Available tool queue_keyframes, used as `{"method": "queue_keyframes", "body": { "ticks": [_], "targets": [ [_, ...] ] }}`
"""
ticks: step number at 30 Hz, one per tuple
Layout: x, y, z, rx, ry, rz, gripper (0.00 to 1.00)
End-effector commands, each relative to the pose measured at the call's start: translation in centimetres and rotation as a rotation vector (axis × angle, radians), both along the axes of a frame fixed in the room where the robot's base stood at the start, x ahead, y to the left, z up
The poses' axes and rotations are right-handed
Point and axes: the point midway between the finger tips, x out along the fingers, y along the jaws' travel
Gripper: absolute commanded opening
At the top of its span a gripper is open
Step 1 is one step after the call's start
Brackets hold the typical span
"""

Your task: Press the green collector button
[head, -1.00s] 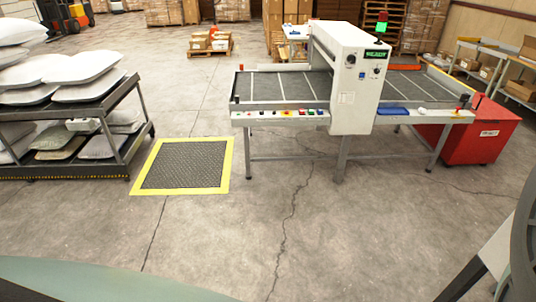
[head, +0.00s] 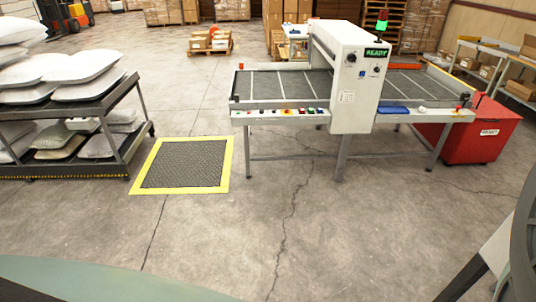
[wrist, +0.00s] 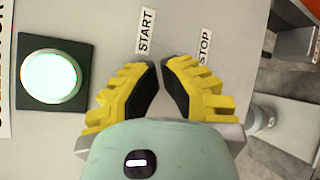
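In the wrist view, a large round button (wrist: 50,77) glows pale green to white on a black square plate at the left. A vertical label (wrist: 3,70), cut off by the left edge, ends in letters that look like "COLLECTOR". My gripper (wrist: 160,62) is to the right of the button, over the pale panel. Its yellow fingers with black pads nearly meet at the tips, with nothing between them. START (wrist: 146,32) and STOP (wrist: 205,47) labels lie just beyond the tips. The gripper does not show in the head view.
In the head view, a white machine (head: 355,85) reading READY stands on a long table with small buttons along its front. A pillow rack (head: 70,105) is at the left, a yellow-edged mat (head: 185,163) is on the floor, and a red bin (head: 485,135) is at the right. The foreground floor is clear.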

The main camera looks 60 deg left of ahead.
Motion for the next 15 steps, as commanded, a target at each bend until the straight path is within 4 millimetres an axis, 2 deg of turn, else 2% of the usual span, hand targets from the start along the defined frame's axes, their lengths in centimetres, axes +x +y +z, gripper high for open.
{"method": "queue_keyframes", "body": {
  "ticks": [7, 15],
  "targets": [
    [-0.2, 0.1, 0.0, -0.001, 0.000, 0.002, 0.00],
    [-1.4, 0.8, 0.1, -0.001, 0.002, 0.002, 0.00]
  ]
}}
